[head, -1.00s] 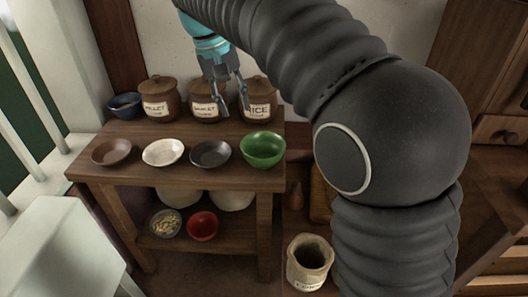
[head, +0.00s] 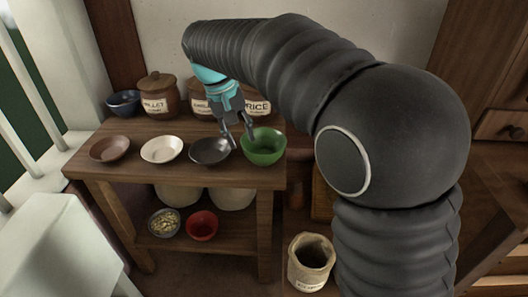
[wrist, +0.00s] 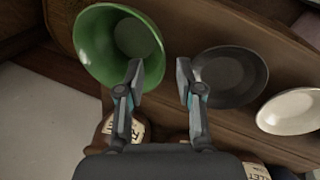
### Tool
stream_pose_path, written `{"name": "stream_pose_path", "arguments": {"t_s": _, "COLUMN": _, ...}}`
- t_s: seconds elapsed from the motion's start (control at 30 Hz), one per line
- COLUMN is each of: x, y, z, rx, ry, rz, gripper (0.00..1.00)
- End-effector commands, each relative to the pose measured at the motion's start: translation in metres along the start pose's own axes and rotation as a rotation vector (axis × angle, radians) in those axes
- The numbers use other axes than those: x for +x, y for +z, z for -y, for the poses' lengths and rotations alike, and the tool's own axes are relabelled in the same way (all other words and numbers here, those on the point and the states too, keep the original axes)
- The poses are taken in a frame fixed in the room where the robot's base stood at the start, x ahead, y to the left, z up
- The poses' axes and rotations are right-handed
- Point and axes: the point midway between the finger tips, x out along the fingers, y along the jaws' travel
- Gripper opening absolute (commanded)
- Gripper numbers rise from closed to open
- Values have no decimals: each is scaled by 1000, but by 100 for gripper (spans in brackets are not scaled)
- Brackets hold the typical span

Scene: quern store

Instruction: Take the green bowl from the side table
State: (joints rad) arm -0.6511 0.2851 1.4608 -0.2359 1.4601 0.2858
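The green bowl (head: 264,147) stands upright at the right end of the side table's top (head: 140,178). It also shows in the wrist view (wrist: 92,52), where it looks empty. My gripper (head: 241,143) is open, its fingertips low by the bowl's left rim. In the wrist view my gripper (wrist: 160,70) has one finger overlapping the green bowl's rim and the other beside the dark bowl (wrist: 232,76). I cannot tell whether the finger touches the green bowl.
The dark bowl (head: 210,151) is close on the left, then a white bowl (head: 161,149) and a brown bowl (head: 110,149). Labelled jars (head: 158,98) and a blue bowl (head: 123,103) stand behind. A red bowl (head: 202,225) is on the lower shelf.

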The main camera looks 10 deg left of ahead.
Motion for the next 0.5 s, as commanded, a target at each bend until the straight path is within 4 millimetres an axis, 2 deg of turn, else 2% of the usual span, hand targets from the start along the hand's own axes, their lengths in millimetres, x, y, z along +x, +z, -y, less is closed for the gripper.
{"name": "stream_pose_path", "arguments": {"t_s": 0.03, "x": 10, "y": 2, "z": 1, "rx": 0, "ry": 1, "rz": 3, "gripper": 36}}
{"name": "stream_pose_path", "arguments": {"t_s": 0.2, "x": 29, "y": 3, "z": 2, "rx": 0, "ry": 0, "rz": 1, "gripper": 36}}
{"name": "stream_pose_path", "arguments": {"t_s": 0.5, "x": 34, "y": 2, "z": 2, "rx": -1, "ry": 0, "rz": 0, "gripper": 36}}
